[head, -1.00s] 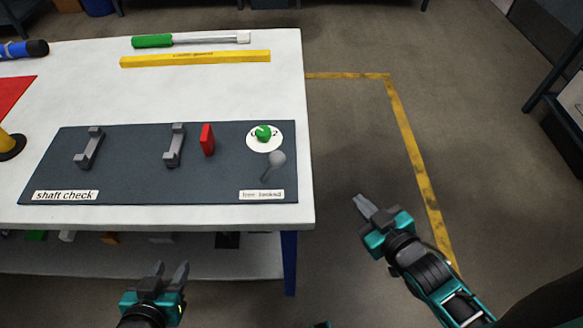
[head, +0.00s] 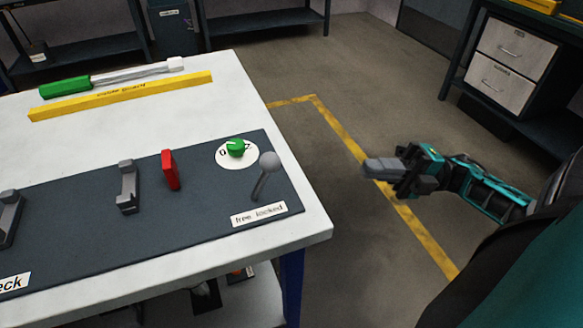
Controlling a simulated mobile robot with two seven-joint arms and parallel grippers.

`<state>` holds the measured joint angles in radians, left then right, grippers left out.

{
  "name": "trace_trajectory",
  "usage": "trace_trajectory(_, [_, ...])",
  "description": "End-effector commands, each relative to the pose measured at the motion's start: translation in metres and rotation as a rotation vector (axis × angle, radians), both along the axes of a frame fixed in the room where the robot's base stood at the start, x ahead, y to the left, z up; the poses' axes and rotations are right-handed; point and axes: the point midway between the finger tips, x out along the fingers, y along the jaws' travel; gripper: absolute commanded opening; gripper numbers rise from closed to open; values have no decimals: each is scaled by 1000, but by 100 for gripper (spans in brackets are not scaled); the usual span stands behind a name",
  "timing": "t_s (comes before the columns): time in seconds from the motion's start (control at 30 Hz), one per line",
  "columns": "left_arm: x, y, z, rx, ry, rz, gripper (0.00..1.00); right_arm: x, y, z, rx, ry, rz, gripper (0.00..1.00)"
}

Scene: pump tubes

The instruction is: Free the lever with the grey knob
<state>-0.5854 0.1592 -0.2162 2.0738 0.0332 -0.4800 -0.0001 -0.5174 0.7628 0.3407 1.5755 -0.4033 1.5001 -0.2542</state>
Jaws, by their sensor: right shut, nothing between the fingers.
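The lever with the grey knob (head: 269,161) stands at the right end of a dark panel (head: 210,222) on the white table. Its stem leans, with the knob toward the upper right of its foot. A label (head: 258,214) in front of it reads "free locked". My right gripper (head: 370,168) is shut and empty, to the right of the table and clear of the lever. My left gripper is out of view.
A green knob on a white dial (head: 236,148) sits just behind the lever. A red upright piece (head: 170,170) and grey brackets (head: 127,187) stand to the left. A yellow bar (head: 125,96) and a green-handled tool (head: 110,78) lie at the back. The floor beside the table is free.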

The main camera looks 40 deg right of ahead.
Motion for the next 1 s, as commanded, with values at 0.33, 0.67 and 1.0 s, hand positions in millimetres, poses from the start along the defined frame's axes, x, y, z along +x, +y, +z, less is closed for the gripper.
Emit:
trace_trajectory(0.33, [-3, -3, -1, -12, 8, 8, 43, 3, 8, 3, 3, 0, 1, 0])
trace_trajectory(0.67, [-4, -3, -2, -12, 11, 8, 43, 27, 64, 21, 6, -3, 3, 0])
trace_trajectory(1.0, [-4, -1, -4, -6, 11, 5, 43, 49, 115, 36, 5, -1, 0, 0])
